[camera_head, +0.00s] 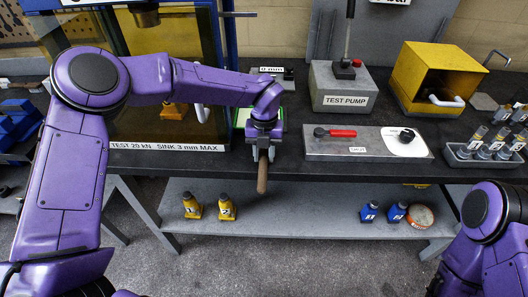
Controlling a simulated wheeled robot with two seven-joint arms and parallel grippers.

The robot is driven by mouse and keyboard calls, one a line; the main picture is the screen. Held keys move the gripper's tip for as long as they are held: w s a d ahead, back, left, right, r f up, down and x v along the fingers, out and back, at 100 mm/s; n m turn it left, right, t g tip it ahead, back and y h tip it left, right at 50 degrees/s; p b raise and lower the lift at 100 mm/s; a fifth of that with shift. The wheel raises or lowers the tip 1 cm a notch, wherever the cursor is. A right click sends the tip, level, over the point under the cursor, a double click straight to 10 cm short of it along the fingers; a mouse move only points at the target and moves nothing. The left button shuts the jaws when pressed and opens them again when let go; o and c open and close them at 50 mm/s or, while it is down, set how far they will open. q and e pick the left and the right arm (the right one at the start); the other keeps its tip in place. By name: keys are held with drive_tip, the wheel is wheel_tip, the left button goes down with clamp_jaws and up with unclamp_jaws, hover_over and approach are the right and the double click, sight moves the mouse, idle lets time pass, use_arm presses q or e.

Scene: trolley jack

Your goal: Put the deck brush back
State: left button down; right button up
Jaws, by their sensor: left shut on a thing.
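My left gripper (263,152) is shut on the deck brush (262,176), in front of the workbench's front edge. A brown, rounded part of the brush hangs down below the fingers. The rest of the brush is hidden by the gripper and wrist. Of my right arm, only purple links show at the lower right; its gripper is not in view.
A green-edged pad (240,117) lies behind my left wrist. Small bottles stand on the lower shelf (300,205).

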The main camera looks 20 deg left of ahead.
sight(264, 153)
use_arm(q)
drive_tip(key=c, duration=0.8)
unclamp_jaws()
drive_tip(key=shift+f, duration=0.1)
drive_tip(key=shift+w+r, duration=0.1)
drive_tip(key=shift+r, duration=0.4)
drive_tip(key=r, duration=0.3)
drive_tip(key=r+b, duration=0.1)
drive_tip(key=r, duration=0.3)
drive_tip(key=r+b, duration=0.1)
drive_tip(key=r, duration=0.3)
drive_tip(key=shift+w+r, duration=0.2)
drive_tip(key=shift+w, duration=0.05)
